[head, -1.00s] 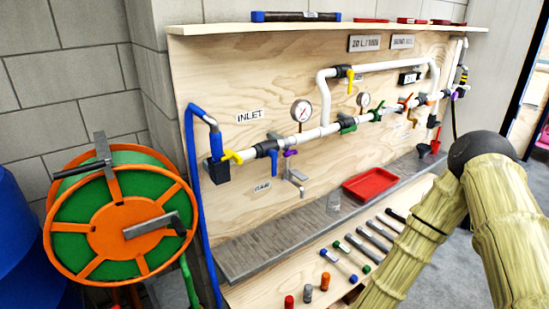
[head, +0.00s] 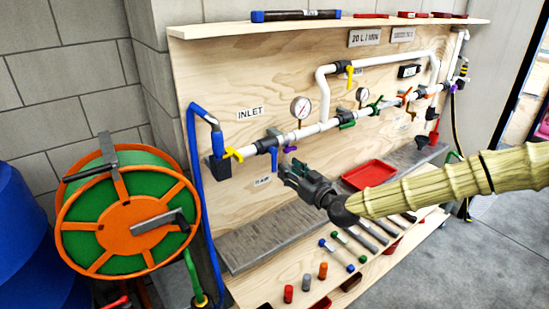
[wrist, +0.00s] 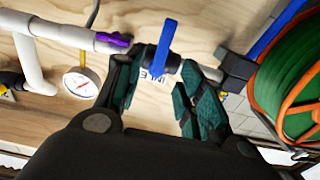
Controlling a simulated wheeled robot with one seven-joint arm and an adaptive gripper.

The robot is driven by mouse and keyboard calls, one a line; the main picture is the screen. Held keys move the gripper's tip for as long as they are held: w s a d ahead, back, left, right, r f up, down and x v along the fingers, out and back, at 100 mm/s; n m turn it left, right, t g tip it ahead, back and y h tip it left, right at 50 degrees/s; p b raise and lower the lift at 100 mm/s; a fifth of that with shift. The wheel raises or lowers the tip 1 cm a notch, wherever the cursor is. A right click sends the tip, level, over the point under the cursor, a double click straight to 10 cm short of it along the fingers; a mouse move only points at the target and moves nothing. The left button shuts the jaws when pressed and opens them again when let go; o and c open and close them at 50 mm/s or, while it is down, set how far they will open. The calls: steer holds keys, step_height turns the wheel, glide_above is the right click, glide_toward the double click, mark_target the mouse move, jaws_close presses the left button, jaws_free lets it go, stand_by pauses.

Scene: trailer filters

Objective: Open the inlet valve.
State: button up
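The white pipe runs along the plywood board below the INLET label (head: 250,113). Near its left end are a yellow handle (head: 233,154) and, to the right, a blue handle (head: 274,159) hanging down from a dark valve body (head: 266,144). A purple handle (head: 290,149) follows. No picture shows for certain which handle is the inlet valve's. My gripper (head: 286,172) is open and empty, just in front of and below the blue and purple handles. In the wrist view, the blue handle (wrist: 163,47) stands beyond and between my spread fingers (wrist: 155,95), apart from them.
A pressure gauge (head: 301,108) sits above the pipe. A blue hose (head: 194,190) and an orange-green hose reel (head: 125,215) stand at the left. A red tray (head: 369,174) and several tools lie on the bench below. A shelf (head: 225,30) juts out above.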

mark_target(275, 159)
steer(key=p+x, duration=0.2)
steer(key=x, duration=0.7)
steer(key=shift+f, duration=0.1)
jaws_close()
